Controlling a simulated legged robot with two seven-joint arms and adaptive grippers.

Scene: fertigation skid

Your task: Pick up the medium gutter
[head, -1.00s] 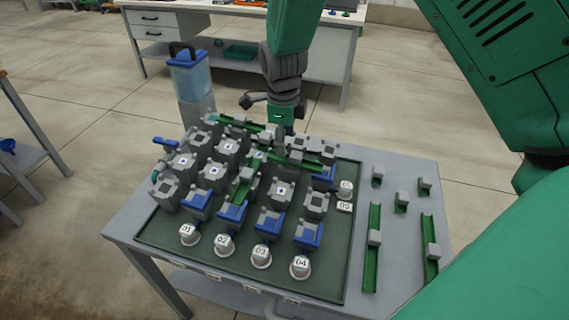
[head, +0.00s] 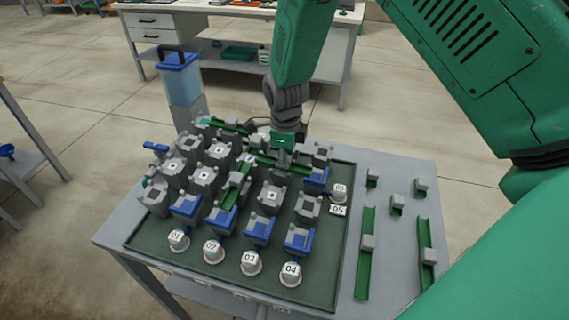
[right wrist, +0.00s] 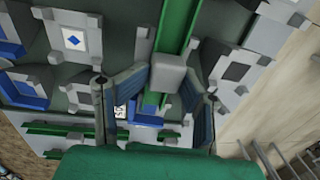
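Green gutters with grey grip blocks lie on the block assembly and on the table. My right gripper (head: 281,152) is low over the back of the assembly, at a green gutter (head: 285,164) running between grey blocks. In the right wrist view, my right gripper (right wrist: 166,72) has its fingers apart on either side of a grey block (right wrist: 169,73) on a green gutter (right wrist: 178,25). The fingertips are close to that block; contact cannot be made out. Two long gutters (head: 364,270) and (head: 428,255) lie at the table's right. Which gutter is the medium one is unclear. My left gripper is out of view.
Grey and blue blocks (head: 203,178) crowd the dark tray (head: 322,270), with numbered cups (head: 290,273) along its front. A blue-topped water tank (head: 181,75) stands behind at left. Several short gutter pieces (head: 397,203) lie right of the tray. A workbench (head: 225,30) stands farther back.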

